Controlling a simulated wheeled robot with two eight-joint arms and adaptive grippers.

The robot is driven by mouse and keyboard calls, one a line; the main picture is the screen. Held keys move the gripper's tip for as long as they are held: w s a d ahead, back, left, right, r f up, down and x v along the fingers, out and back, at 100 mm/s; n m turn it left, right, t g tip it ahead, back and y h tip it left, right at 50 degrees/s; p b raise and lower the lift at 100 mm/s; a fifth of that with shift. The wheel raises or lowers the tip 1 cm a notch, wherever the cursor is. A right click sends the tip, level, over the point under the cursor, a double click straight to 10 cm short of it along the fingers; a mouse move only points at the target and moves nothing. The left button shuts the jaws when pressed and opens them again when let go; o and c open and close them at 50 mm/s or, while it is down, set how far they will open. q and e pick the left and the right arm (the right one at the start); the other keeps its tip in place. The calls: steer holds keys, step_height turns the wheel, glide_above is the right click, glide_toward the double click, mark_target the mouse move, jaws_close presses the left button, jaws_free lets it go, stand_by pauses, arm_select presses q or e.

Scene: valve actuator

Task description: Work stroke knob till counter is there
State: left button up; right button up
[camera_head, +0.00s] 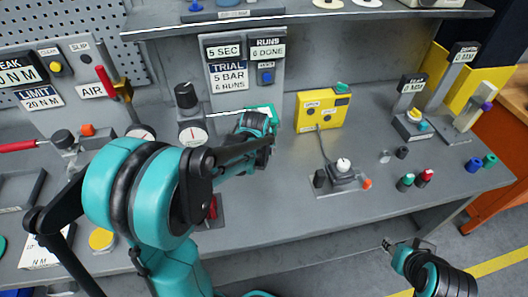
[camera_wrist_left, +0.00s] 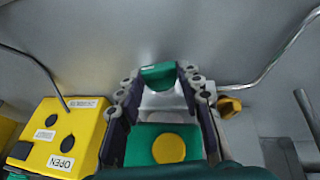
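Small displays reading 0 MM stand at the right in the head view, one near (camera_head: 410,83) and one farther back (camera_head: 465,52). No knob is readably labelled stroke. My left gripper (camera_head: 262,128) is over the middle of the bench, in front of the run displays. In the left wrist view its fingers (camera_wrist_left: 160,85) are spread on both sides of a teal block (camera_wrist_left: 158,75); whether they press on it is unclear. A teal part with a yellow disc (camera_wrist_left: 170,148) lies nearer the camera. My right gripper (camera_head: 392,247) is low at the right, off the bench, too small to read.
A yellow box (camera_head: 323,108) with a teal knob stands right of my left gripper; its OPEN label shows in the wrist view. A joystick-like unit (camera_head: 342,175) stands in front. A display (camera_head: 267,48) reads RUNS 0 DONE. Small red and teal-topped pieces stand at the right.

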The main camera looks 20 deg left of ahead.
arm_select(q)
steer(key=shift+w+d+g+y, duration=0.1)
steer(key=shift+d+g+y, duration=0.15)
steer(key=shift+y, duration=0.25)
steer(key=shift+g+y+p, duration=0.3)
steer(key=shift+g+y, duration=0.05)
steer(key=shift+y, duration=0.05)
steer(key=o, duration=1.2)
steer(key=shift+c, duration=0.2)
steer(key=v, duration=1.2)
